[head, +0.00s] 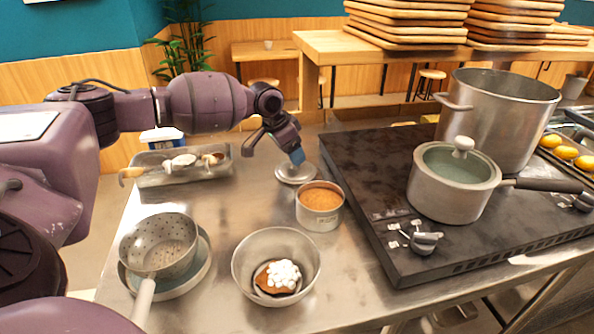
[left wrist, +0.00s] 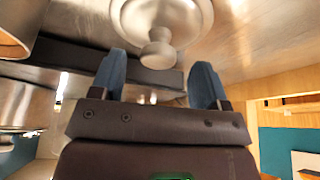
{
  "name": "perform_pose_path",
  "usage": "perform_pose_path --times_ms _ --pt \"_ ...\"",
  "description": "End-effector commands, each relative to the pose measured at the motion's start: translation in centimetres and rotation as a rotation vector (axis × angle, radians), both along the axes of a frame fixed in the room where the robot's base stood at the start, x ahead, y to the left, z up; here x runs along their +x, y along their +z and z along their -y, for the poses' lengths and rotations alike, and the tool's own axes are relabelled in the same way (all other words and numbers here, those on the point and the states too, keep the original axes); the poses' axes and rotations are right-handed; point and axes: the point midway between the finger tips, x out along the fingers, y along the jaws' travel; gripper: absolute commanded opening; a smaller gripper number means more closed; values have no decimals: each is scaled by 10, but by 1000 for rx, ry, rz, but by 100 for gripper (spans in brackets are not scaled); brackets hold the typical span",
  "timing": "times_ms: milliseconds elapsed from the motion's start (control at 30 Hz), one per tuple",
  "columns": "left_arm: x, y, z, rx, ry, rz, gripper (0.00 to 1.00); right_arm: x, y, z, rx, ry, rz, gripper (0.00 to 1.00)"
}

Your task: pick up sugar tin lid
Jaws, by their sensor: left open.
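The sugar tin lid (head: 295,174) is a round metal disc lying on the steel counter, behind the open tin (head: 320,207) of brown sugar. In the left wrist view the lid (left wrist: 185,22) shows at the top, with its round knob (left wrist: 158,52) pointing towards my gripper. My left gripper (head: 298,157) is just above the lid in the head view. In the left wrist view its two blue fingertips (left wrist: 158,75) are open and apart, on either side of the knob's line, with nothing held. My right gripper is not in view.
A stove (head: 385,180) with a lidded saucepan (head: 445,192) and a tall pot (head: 500,110) stands to the right. A steel bowl (head: 250,262) and a colander (head: 135,240) are in front. A utensil tray (head: 155,180) lies left.

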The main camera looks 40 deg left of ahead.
Motion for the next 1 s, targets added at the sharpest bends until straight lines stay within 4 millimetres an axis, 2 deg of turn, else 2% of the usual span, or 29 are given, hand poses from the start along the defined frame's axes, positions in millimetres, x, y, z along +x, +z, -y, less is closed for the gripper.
perform_pose_path --times_ms 33,167,433,800,1000 --pt "3 -14 4 0 -2 -8 69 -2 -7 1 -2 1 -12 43" --pt "8 -28 6 -1 0 -7 69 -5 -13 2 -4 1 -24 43" --pt "10 -27 6 -1 1 -1 69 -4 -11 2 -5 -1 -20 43" --pt "9 -28 6 0 1 -2 15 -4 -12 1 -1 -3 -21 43" --pt "9 -27 6 0 1 -2 15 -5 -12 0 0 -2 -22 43"
